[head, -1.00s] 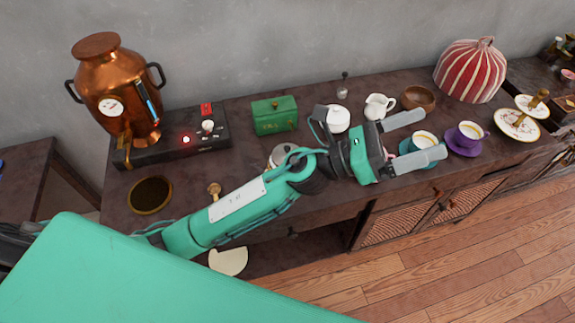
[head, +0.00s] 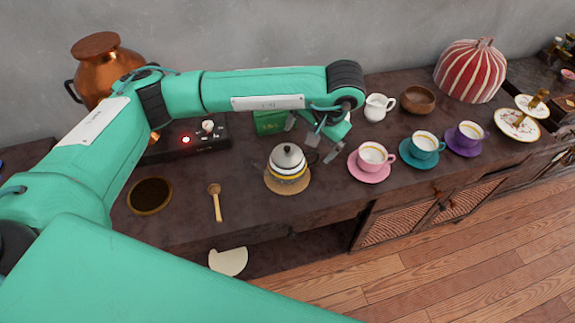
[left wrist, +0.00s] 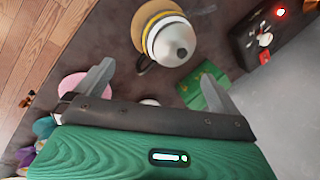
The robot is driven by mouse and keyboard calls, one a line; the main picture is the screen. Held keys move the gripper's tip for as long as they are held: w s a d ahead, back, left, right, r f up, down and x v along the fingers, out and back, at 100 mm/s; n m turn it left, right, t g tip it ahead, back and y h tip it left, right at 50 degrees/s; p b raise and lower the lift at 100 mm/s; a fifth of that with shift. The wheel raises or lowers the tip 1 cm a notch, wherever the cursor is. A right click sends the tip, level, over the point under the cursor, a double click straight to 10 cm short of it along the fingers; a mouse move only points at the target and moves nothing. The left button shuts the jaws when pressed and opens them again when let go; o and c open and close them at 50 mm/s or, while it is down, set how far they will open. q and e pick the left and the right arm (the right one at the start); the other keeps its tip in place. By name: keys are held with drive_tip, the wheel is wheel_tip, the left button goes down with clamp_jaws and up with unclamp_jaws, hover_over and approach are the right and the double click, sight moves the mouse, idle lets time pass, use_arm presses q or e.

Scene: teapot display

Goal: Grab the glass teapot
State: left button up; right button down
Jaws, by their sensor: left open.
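The teapot (head: 287,163) stands upright on a round tan mat (head: 288,188) near the middle of the cabinet top. It has a pale lid with a dark knob and a yellow band. In the left wrist view the teapot (left wrist: 172,42) is seen from above, just beyond the fingers, with its dark handle facing them. My left gripper (head: 311,140) is open and empty to the right of the teapot, its fingers pointing toward the handle side. The open fingers also show in the left wrist view (left wrist: 156,72). The teapot is apart from the fingers. My right gripper is not seen.
Pink (head: 372,158), teal (head: 423,146) and purple (head: 468,134) cups on saucers stand to the right. A green box (head: 270,122) is behind, partly hidden by my arm. A copper urn (head: 97,68) is at the back left. A wooden scoop (head: 215,200) lies left of the teapot.

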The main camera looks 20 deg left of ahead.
sight(293, 157)
use_arm(q)
drive_tip(key=x, duration=0.4)
drive_tip(key=a+p+x, duration=0.1)
drive_tip(key=x, duration=0.2)
drive_tip(key=shift+w+a+f, duration=0.15)
drive_tip(key=shift+w+a, duration=0.05)
drive_tip(key=shift+a+f+p, duration=0.1)
drive_tip(key=shift+f+p, duration=0.2)
drive_tip(key=shift+f, duration=0.1)
drive_tip(key=shift+a+f, duration=0.15)
drive_tip(key=shift+f, duration=0.15)
drive_tip(key=x, duration=0.1)
drive_tip(key=p+x, duration=0.1)
drive_tip(key=x, duration=0.1)
drive_tip(key=shift+s+a+f+p, duration=0.1)
drive_tip(key=shift+s+a+p, duration=0.05)
drive_tip(key=shift+s+p, duration=0.15)
drive_tip(key=shift+w+a+f, duration=0.15)
drive_tip(key=shift+f, duration=0.4)
drive_tip(key=c, duration=0.8)
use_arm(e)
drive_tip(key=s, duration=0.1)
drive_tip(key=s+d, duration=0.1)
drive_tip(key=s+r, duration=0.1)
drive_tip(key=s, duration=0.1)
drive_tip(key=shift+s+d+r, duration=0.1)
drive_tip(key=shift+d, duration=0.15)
